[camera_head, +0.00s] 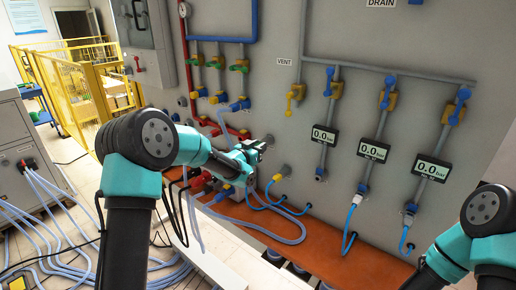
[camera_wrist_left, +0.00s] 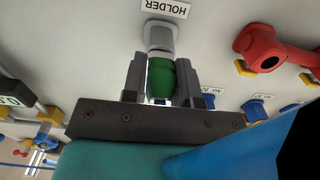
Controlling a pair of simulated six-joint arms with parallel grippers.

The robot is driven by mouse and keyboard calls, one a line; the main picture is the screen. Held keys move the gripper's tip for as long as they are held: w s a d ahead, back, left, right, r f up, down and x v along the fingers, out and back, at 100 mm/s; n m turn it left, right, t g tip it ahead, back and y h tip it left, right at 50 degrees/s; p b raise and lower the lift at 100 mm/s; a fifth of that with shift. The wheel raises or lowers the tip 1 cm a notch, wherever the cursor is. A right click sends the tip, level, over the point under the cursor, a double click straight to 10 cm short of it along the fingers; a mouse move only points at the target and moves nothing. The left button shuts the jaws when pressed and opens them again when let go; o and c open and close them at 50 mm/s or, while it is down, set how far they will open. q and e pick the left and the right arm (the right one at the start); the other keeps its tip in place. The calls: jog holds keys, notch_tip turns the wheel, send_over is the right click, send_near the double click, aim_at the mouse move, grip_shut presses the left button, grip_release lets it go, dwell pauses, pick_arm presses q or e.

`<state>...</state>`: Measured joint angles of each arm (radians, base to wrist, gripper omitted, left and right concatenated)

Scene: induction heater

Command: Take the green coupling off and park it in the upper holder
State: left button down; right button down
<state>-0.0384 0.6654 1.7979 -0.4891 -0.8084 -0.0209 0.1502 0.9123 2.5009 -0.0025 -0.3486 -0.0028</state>
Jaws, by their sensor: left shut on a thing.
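The green coupling (camera_wrist_left: 161,77) is between the two fingers of my left gripper (camera_wrist_left: 162,82), which is shut on it. In the left wrist view, the coupling's end meets a grey round holder fitting (camera_wrist_left: 160,36) on the panel, under an upside-down label reading HOLDER (camera_wrist_left: 167,8). The two look in line and touching, but I cannot tell how far the coupling is seated. In the head view, my left gripper (camera_head: 254,149) is at the panel beside a grey stub, and the coupling is mostly hidden. My right arm shows at the lower right, its gripper out of view.
A red handle (camera_wrist_left: 275,46) and blue fittings (camera_wrist_left: 258,106) sit close to the gripper in the wrist view. Blue hoses (camera_head: 352,215) hang from the panel below pressure gauges (camera_head: 373,150). An orange-brown ledge (camera_head: 330,255) runs along the panel's foot.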

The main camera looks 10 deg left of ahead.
pick_arm(q)
jog(key=c, duration=0.8)
grip_release()
jog(key=shift+w, duration=0.1)
jog(key=v, duration=1.7)
jog(key=shift+s, duration=0.25)
